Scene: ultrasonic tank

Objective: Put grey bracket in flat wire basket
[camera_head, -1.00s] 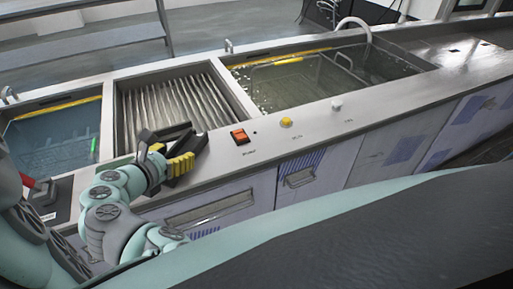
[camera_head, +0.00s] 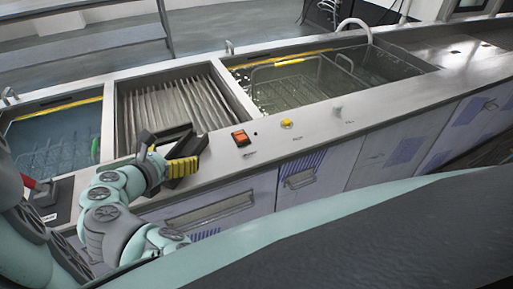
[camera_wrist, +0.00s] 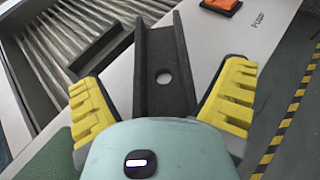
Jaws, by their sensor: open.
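The grey bracket (camera_wrist: 161,50) is a dark channel with raised side walls and a round hole. It lies on the steel counter front in the wrist view. My gripper (camera_wrist: 163,78) is open, with one yellow-padded finger on each side of the bracket. A gap shows at the left finger; whether the right finger touches it, I cannot tell. In the head view my gripper (camera_head: 172,152) is at the counter edge, partly hiding the bracket. A wire basket (camera_head: 345,62) with raised handles is in the right tank. Another wire basket (camera_head: 50,158) lies low in the blue left tank. Which is the flat one is unclear.
A middle tank (camera_head: 180,100) holds slanted grey plates. An orange switch (camera_head: 240,138) and a yellow knob (camera_head: 286,123) are on the counter front, right of my gripper. A curved pipe (camera_head: 352,22) rises behind the right tank. The counter right of the knob is mostly clear.

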